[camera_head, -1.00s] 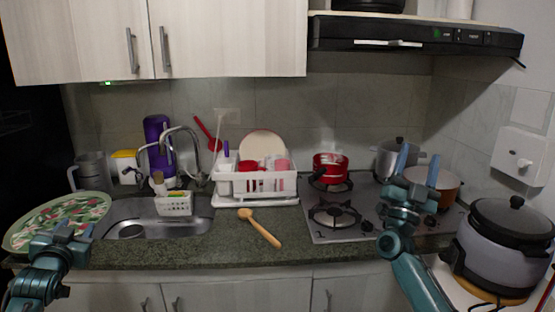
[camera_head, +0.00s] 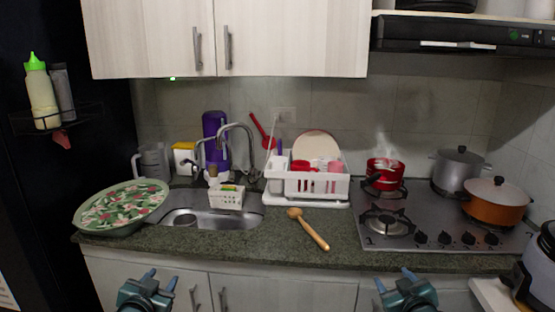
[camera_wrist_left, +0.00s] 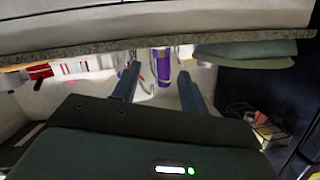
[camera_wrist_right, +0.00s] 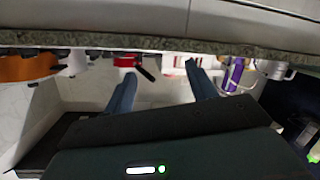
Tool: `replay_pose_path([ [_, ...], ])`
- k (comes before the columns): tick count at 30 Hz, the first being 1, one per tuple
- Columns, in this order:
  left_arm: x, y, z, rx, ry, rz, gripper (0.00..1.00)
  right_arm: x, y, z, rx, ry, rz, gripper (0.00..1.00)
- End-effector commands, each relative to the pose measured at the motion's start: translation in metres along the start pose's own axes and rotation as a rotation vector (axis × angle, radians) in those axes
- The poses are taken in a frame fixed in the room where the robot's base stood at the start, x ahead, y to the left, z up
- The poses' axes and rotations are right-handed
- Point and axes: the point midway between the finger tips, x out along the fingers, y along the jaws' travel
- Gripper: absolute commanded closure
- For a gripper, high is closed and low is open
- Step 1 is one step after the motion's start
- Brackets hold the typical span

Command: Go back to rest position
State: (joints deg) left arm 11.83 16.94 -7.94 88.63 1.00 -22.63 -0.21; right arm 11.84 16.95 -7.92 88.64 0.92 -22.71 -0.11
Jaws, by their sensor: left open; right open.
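My left gripper (camera_head: 150,280) is at the bottom of the head view, in front of the lower cabinets and below the counter edge. It is open and empty, and its two fingers stand apart in the left wrist view (camera_wrist_left: 157,84). My right gripper (camera_head: 394,281) is at a similar height further right, also in front of the cabinets. It is open and empty, and its spread fingers show in the right wrist view (camera_wrist_right: 160,82). Neither gripper touches anything that I can see.
The dark counter (camera_head: 260,240) runs above both grippers. A wooden spoon (camera_head: 310,230) lies on it. A patterned tray (camera_head: 118,206) is at left, a dish rack (camera_head: 335,186) in the middle, a stove (camera_head: 430,228) with pots at right. A rice cooker (camera_head: 538,275) stands at the right edge.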

Motion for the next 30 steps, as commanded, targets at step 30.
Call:
replay_pose_path([
  [30, -0.269, 0.198, 0.147, -0.229, -0.320, 0.320, 0.56, -0.269, -0.198, 0.148, 0.228, -0.319, -0.321, 0.43],
])
